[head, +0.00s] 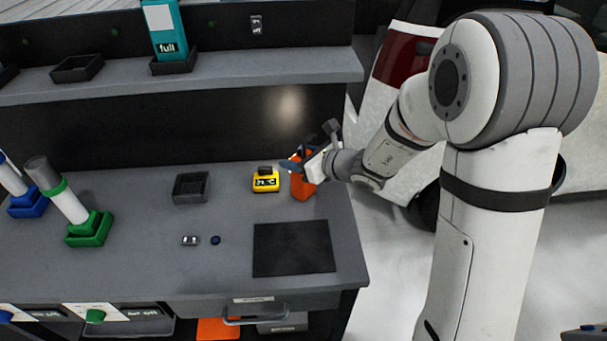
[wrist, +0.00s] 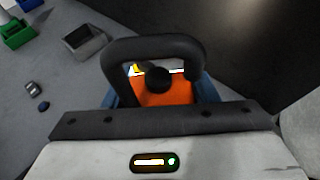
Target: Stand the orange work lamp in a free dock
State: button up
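The orange work lamp (head: 303,188) stands on the bench right of a yellow meter. In the wrist view its orange body (wrist: 165,92) lies between my blue fingers, below a black loop and a round black knob. My gripper (head: 296,164) reaches in from the right at the lamp's upper part; the wrist view shows its fingers (wrist: 160,95) on either side. I cannot tell whether they press on it. An empty black dock (head: 190,188) sits on the bench left of the meter; the wrist view shows it too (wrist: 86,43). Another empty dock (head: 77,69) is on the shelf.
The yellow meter (head: 265,181) stands close to the lamp. A green dock (head: 88,230) and a blue dock (head: 27,205) hold white tools. A teal box (head: 166,32) fills a shelf dock. A dark mat (head: 293,248) and two small parts (head: 190,240) lie in front.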

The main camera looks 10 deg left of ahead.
jog(key=c, duration=0.6)
jog(key=shift+c, duration=0.8)
jog(key=shift+r, duration=0.15)
